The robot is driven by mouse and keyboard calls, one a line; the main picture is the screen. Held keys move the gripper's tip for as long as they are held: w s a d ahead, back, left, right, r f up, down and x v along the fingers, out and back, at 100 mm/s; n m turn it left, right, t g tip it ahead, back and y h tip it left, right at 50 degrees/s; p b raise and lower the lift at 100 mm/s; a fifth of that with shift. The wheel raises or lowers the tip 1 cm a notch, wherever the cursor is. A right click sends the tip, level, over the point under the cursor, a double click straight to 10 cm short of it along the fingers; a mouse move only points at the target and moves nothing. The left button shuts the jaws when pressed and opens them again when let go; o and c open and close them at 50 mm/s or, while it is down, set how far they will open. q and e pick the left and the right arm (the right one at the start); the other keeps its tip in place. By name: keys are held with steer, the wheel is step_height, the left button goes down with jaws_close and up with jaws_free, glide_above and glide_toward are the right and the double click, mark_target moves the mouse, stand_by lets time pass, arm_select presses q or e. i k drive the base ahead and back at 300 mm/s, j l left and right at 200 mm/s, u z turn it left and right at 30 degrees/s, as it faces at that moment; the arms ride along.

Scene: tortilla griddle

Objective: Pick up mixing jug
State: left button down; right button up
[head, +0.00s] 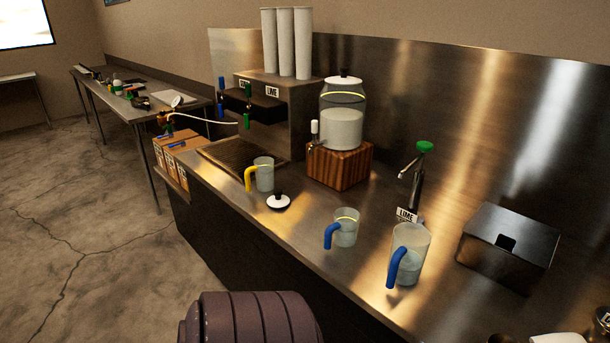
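Three clear jugs stand upright on the steel counter (305,222). A jug with a yellow handle (265,174) is farthest back, near the drip grate. A smaller jug with a blue handle (347,228) stands in the middle, with a yellow line around its upper part. A larger jug with a blue handle (413,250) stands nearest, to its right, and seems to hold some pale liquid. The handles point left. I cannot tell by looks which one is the mixing jug. Neither of my grippers shows in this view.
A white lid (279,202) lies by the yellow-handled jug. A drink dispenser (343,116) on a wooden block (341,166), a green-topped tap (416,182) and a steel box (508,243) stand behind. Cardboard boxes (180,148) sit at the counter's far left end.

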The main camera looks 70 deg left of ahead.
mark_target(410, 242)
steer(key=u, duration=2.05)
